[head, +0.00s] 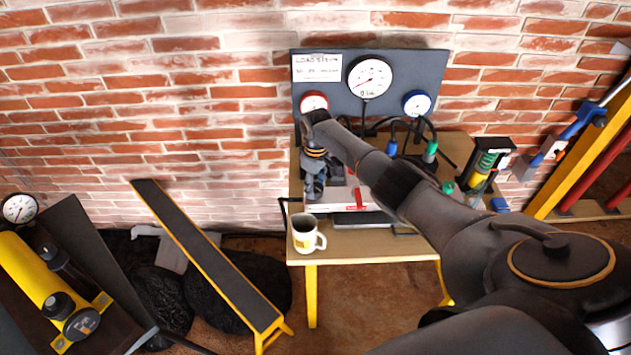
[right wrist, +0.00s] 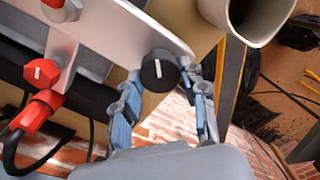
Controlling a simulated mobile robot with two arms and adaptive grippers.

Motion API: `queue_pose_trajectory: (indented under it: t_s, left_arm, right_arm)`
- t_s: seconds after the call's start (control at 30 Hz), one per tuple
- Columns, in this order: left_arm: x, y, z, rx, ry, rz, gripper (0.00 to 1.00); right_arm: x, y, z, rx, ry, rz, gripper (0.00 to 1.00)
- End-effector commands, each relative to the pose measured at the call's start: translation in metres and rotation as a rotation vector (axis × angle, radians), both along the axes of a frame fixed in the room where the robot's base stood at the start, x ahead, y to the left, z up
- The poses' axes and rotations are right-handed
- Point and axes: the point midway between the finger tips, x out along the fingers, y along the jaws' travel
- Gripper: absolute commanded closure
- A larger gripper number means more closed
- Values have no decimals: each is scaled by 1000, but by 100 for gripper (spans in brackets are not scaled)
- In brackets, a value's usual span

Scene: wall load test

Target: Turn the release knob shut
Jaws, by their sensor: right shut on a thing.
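The release knob (right wrist: 159,70) is black and round with a white pointer line. It sits at the end of a pale metal panel (right wrist: 120,25) in the right wrist view. My right gripper (right wrist: 160,78) has its blue-padded fingers on either side of the knob and is shut on it. In the head view my right gripper (head: 314,182) points down at the left end of the pump unit (head: 335,207) on the table, and the knob is hidden there. My left gripper is not in view.
A white mug (head: 304,235) stands close to the gripper at the table's (head: 380,246) front left; it also shows in the right wrist view (right wrist: 236,22). Red fittings (right wrist: 42,72) and cables lie beside the knob. A gauge board (head: 335,92) stands behind.

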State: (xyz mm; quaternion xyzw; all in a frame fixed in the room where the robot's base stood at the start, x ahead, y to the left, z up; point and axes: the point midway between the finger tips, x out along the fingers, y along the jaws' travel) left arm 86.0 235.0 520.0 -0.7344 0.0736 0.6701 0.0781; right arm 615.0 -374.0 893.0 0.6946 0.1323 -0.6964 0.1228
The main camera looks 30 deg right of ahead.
Motion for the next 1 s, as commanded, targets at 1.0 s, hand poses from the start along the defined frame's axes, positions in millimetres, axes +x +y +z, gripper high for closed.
queue_pose_trajectory:
  t_s: [1.0]
  left_arm:
    - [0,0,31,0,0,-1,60]
  right_arm:
    - [-1,0,-1,0,2,-740,89]
